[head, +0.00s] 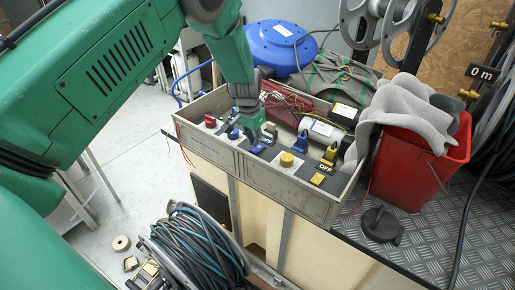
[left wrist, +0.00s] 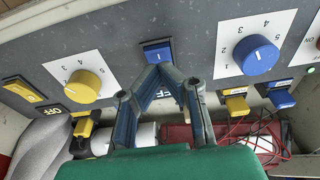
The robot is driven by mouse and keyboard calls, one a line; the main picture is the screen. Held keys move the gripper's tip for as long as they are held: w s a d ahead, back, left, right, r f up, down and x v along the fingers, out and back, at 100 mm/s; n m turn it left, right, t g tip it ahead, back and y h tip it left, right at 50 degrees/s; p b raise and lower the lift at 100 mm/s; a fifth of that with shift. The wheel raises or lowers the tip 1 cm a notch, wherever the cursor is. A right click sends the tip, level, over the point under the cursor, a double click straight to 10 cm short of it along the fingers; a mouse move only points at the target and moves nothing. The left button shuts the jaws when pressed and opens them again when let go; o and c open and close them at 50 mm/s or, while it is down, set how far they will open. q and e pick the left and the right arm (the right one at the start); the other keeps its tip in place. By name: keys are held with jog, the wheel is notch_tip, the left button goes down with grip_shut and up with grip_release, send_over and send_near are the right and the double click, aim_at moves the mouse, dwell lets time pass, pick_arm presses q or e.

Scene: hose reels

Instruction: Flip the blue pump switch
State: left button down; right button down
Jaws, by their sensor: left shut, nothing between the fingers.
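The blue pump switch (left wrist: 157,50) is a small blue rocker on the grey control panel (left wrist: 125,42), between a yellow knob (left wrist: 83,86) and a blue knob (left wrist: 256,55). In the head view the left gripper (head: 256,141) points down at the panel, next to the blue switch (head: 258,149). My right gripper is out of view.
A yellow switch (left wrist: 22,92) with an OFF label sits on the same panel. Plugs and red wires (head: 285,103) lie behind it. A red bucket (head: 412,165) with grey cloth stands right, a hose reel (head: 195,245) in front, and a blue round container (head: 280,47) behind.

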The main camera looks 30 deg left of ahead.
aim_at(254, 150)
pick_arm(q)
jog(key=shift+f+b, duration=0.65)
jog(key=shift+f, duration=0.7)
dwell(0.9)
jog(key=shift+r+p, duration=2.9)
jog(key=shift+r, duration=0.7)
